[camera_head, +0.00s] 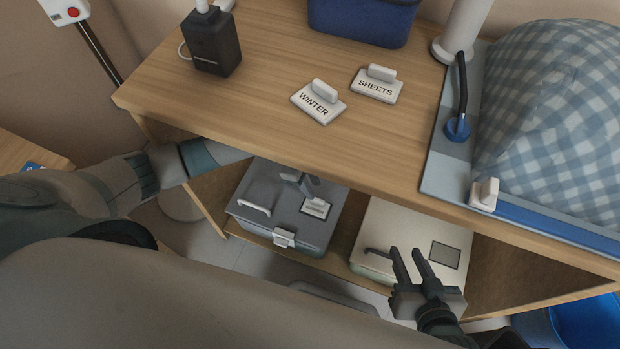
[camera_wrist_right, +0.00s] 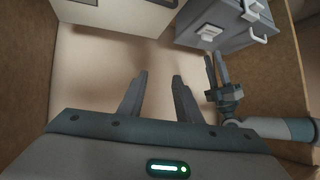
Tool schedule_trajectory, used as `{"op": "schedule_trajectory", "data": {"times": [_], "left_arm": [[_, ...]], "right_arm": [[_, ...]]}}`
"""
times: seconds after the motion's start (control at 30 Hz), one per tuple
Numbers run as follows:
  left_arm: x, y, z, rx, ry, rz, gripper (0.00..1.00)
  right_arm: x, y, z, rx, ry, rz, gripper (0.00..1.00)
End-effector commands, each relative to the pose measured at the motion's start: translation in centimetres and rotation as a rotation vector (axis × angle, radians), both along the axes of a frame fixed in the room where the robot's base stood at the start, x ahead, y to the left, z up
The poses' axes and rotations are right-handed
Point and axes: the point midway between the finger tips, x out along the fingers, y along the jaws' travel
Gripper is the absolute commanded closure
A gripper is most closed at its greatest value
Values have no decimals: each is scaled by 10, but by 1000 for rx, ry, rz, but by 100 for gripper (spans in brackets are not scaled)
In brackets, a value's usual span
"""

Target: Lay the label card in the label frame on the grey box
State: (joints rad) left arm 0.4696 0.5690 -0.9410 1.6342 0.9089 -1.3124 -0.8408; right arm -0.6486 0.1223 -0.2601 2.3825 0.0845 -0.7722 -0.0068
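The grey box (camera_head: 275,222) stands on the lower shelf. A white label card (camera_head: 316,209) with a raised grip lies on its lid, where the label frame is. The frame is largely covered, and I cannot tell whether the card sits flush. My left gripper (camera_head: 305,186) is just above and behind the card. In the right wrist view its fingers (camera_wrist_right: 214,58) look parted, with a gap to the card (camera_wrist_right: 209,35). My right gripper (camera_head: 411,254) is open and empty above the cream box (camera_head: 376,232).
The cream box has a dark, empty label area (camera_head: 445,255). WINTER (camera_head: 318,102) and SHEETS (camera_head: 377,84) cards lie on the wooden tabletop (camera_head: 270,50), which overhangs the shelf. A black device (camera_head: 212,45), blue bin (camera_head: 362,20) and checked cloth (camera_head: 555,120) are on top.

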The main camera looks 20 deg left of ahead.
Motion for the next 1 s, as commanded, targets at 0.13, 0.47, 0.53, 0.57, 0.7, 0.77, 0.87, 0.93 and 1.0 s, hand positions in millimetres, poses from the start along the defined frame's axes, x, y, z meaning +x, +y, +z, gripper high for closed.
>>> {"op": "schedule_trajectory", "data": {"times": [0.13, 0.47, 0.53, 0.57, 0.7, 0.77, 0.87, 0.93, 1.0], "left_arm": [[0, 2, 8, 0, 0, 0, 72], [0, 4, 13, 0, 1, 0, 72], [0, 4, 14, 0, 1, 0, 72], [0, 4, 14, 0, 1, 0, 72], [0, 4, 13, 0, 1, 0, 72], [0, 4, 13, 0, 1, 0, 72], [0, 4, 13, 0, 1, 0, 72], [0, 4, 13, 0, 1, 0, 72], [0, 3, 13, 0, 1, 0, 72]], "right_arm": [[-12, -8, -11, -29, 101, -2, 69], [-30, -19, -26, -62, 223, -3, 69], [-31, -19, -27, -64, 229, -3, 69], [-31, -19, -27, -64, 230, -3, 69], [-31, -20, -27, -64, 230, -3, 69], [-31, -20, -27, -64, 229, -3, 69], [-31, -20, -27, -64, 229, -3, 69], [-31, -20, -27, -64, 229, -3, 69], [-31, -20, -27, -64, 229, -3, 69]]}}
